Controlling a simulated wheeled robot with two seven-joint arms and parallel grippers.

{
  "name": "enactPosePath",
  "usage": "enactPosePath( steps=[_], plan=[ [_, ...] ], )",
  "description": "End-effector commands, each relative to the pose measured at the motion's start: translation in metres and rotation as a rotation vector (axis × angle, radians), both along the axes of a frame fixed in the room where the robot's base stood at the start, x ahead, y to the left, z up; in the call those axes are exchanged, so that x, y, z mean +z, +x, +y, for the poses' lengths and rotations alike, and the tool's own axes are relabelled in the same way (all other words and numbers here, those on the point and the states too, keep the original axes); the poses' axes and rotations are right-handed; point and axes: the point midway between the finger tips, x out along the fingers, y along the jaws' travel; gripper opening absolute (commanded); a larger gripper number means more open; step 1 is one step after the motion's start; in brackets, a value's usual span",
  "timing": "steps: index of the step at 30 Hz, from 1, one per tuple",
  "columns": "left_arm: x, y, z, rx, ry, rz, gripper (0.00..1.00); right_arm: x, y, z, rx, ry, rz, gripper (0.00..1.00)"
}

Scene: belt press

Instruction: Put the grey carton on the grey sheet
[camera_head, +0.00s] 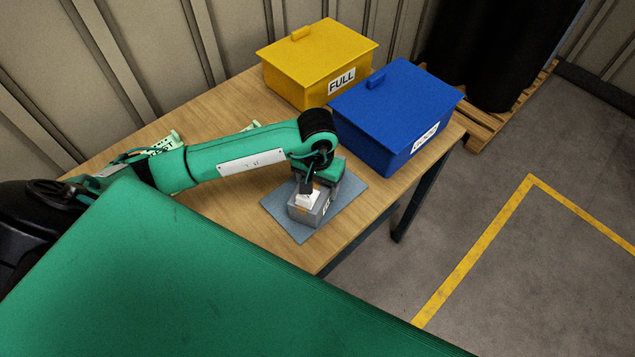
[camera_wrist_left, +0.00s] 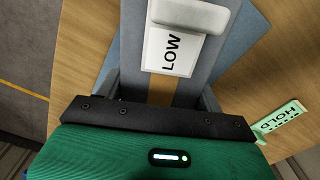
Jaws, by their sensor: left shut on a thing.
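The grey carton (camera_head: 299,215) is in the head view, over the grey sheet (camera_head: 345,203) on the wooden table. My left gripper (camera_head: 308,187) is shut on the carton from above. The carton looks upright and within the sheet's outline. I cannot tell whether its underside touches the sheet. The sheet also shows beside the carton in the left wrist view (camera_wrist_left: 243,35). My right gripper is out of view.
A yellow lidded box marked FULL (camera_head: 308,78) and a blue lidded box (camera_head: 385,125) stand behind the sheet. Pale green signs stand near the table's left side, one reading TEST (camera_head: 163,147); a HOLD sign (camera_wrist_left: 280,121) shows in the wrist view. The table's right edge is near.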

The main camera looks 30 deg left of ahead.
Motion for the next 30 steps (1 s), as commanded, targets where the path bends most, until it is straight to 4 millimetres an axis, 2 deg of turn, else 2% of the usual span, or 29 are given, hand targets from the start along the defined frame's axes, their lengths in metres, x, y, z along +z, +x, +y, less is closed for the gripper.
enactPosePath(
  steps=[5,6,9,22,26,30],
  plan=[
    [-0.003,0.000,0.000,0.000,0.000,-0.002,0.25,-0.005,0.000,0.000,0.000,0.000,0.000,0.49],
    [-0.003,0.000,0.000,0.000,0.000,0.000,0.70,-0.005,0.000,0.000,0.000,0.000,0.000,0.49],
    [-0.002,0.000,0.000,0.000,0.000,0.001,0.90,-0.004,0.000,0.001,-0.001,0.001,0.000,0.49],
    [0.003,0.001,0.000,0.000,0.000,-0.002,0.90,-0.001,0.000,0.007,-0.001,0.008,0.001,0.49],
    [0.020,0.002,0.001,-0.001,0.001,-0.006,0.90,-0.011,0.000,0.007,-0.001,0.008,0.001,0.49],
    [0.047,0.001,0.000,-0.001,0.001,-0.007,0.90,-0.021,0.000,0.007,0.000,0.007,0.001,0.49]
  ],
)
